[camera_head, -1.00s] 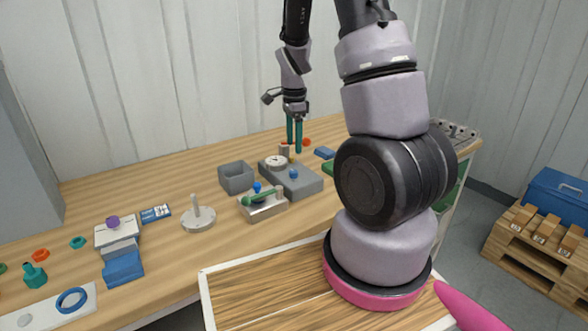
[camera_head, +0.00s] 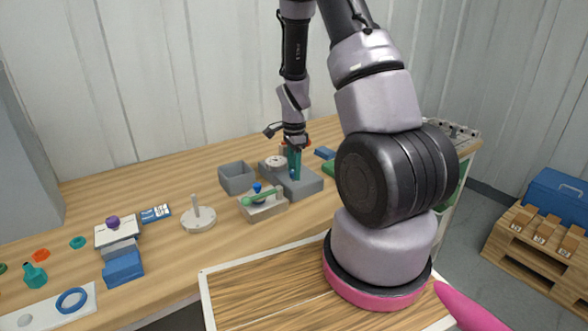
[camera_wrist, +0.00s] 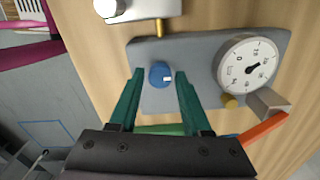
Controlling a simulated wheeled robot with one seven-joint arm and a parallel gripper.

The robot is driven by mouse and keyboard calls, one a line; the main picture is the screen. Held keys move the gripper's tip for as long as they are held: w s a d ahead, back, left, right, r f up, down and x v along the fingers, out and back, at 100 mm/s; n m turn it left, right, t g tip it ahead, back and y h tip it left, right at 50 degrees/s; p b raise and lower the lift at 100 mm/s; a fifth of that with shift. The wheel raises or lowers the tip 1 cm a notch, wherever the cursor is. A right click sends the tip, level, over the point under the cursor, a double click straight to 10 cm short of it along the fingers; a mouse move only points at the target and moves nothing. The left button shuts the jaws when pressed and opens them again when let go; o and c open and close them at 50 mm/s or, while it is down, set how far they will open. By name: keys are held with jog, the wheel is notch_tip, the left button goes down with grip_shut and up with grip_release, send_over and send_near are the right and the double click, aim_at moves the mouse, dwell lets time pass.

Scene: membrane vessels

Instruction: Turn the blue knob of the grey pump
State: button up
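The grey pump (camera_head: 310,186) stands on the wooden bench, with a white dial gauge (camera_head: 275,161) on its top; the gauge also shows in the wrist view (camera_wrist: 248,64). The blue knob (camera_wrist: 159,75) with a white mark sits on the pump's top face. My gripper (camera_wrist: 155,77) has its two green fingers apart, one on each side of the knob. In the wrist view small gaps appear between fingers and knob; whether they touch it cannot be told. In the head view my gripper (camera_head: 294,178) points down at the pump and hides most of the knob.
A round base with a post (camera_head: 198,216) stands further left. An orange lever (camera_wrist: 264,130) shows near my right finger.

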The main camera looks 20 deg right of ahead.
grip_shut()
jog(key=shift+n, duration=0.3)
jog(key=n, duration=0.3)
jog(key=shift+n, duration=0.3)
jog(key=n, duration=0.4)
jog(key=shift+w+n, duration=0.1)
jog(key=shift+n, duration=0.2)
jog(key=n, duration=0.4)
jog(key=shift+n, duration=2.5)
